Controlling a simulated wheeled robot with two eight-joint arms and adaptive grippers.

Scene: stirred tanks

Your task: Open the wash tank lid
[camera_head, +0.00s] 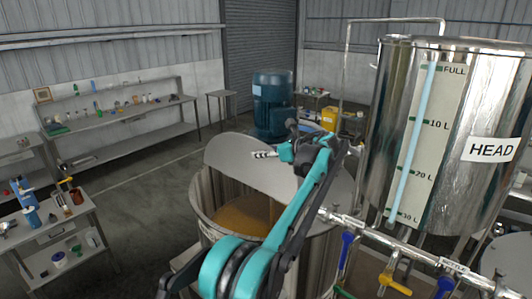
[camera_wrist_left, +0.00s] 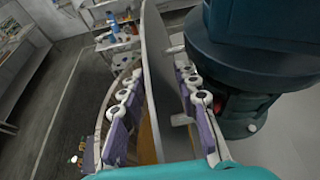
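The wash tank (camera_head: 199,205) is an open-topped metal tub in the middle of the head view, with brown contents (camera_head: 240,215) showing inside. Its grey lid (camera_head: 235,158) stands tilted up at the tank's far side, partly hidden by my left arm. In the left wrist view the lid (camera_wrist_left: 154,70) shows nearly edge-on between the fingers. My left gripper (camera_head: 268,155) is at the raised lid. In the wrist view its two fingers (camera_wrist_left: 160,115) are spread apart, one on each side of the lid, with a gap on the left. A pale stub (camera_wrist_left: 181,119) sits beside the right finger. My right gripper is out of view.
The tall HEAD tank (camera_head: 455,110) and a valved pipe (camera_head: 385,238) are at right. Benches (camera_head: 110,145) line the left. Floor between is clear.

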